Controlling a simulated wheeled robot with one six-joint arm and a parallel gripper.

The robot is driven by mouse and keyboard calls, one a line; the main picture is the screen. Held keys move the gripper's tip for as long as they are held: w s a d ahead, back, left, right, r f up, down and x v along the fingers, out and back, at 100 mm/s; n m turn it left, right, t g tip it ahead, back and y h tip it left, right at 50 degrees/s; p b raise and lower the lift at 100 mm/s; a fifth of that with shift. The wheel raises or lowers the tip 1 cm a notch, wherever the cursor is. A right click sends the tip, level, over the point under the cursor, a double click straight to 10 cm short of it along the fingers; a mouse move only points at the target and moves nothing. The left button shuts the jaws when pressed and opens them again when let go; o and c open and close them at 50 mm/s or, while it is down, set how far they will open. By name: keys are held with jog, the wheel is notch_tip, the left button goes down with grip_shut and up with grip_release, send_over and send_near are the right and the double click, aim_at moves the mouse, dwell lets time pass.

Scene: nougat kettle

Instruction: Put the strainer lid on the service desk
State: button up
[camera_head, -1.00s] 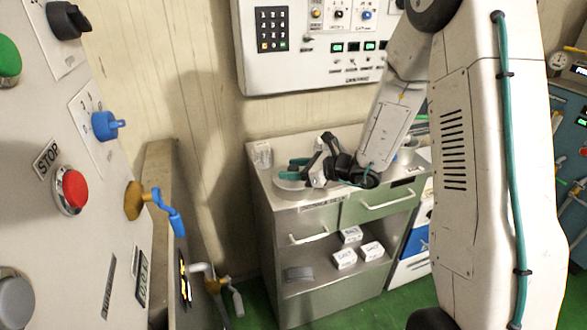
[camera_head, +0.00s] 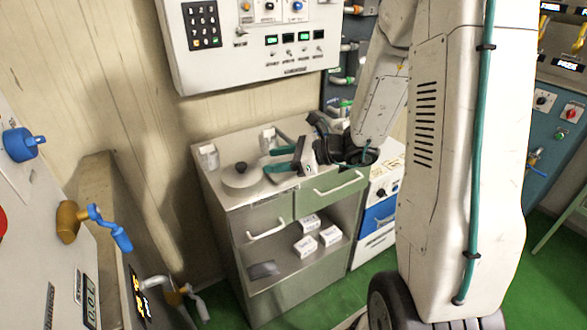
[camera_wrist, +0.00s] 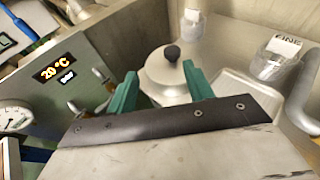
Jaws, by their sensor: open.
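The strainer lid (camera_head: 241,179), a round pale metal disc with a black knob, lies flat on the metal top of the service desk (camera_head: 222,198), near its left front. My gripper (camera_head: 268,161) is just to the right of the lid, its teal fingers open and pointing at it. In the wrist view the lid (camera_wrist: 163,78) is beyond and between the open fingertips (camera_wrist: 160,75), with nothing held. The knob is clear of the fingers. I cannot tell whether a fingertip touches the rim.
A small clear container (camera_head: 208,156) stands at the desk's back left, another (camera_head: 267,138) at the back. A shallow metal tray (camera_wrist: 238,90) is right of the lid in the wrist view. White boxes (camera_head: 306,246) sit on the lower shelf. A control panel (camera_head: 250,50) hangs above.

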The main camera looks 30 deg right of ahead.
jog(key=s+a+r+n+g+h, duration=0.1)
jog(key=s+a+r+n+g, duration=0.35)
jog(key=s+n, duration=0.35)
jog(key=s+a+r+n+g+h, duration=0.1)
jog(key=s+a+r+n+g, duration=0.3)
jog(key=s+a+n, duration=0.3)
jog(key=s+d+r+n+h, duration=0.3)
jog(key=s+d+n+h, duration=0.5)
jog(key=s+n, duration=0.2)
jog(key=s, duration=0.2)
jog(key=shift+s+r+n+h, duration=0.35)
jog(key=shift+s+n+h, duration=0.05)
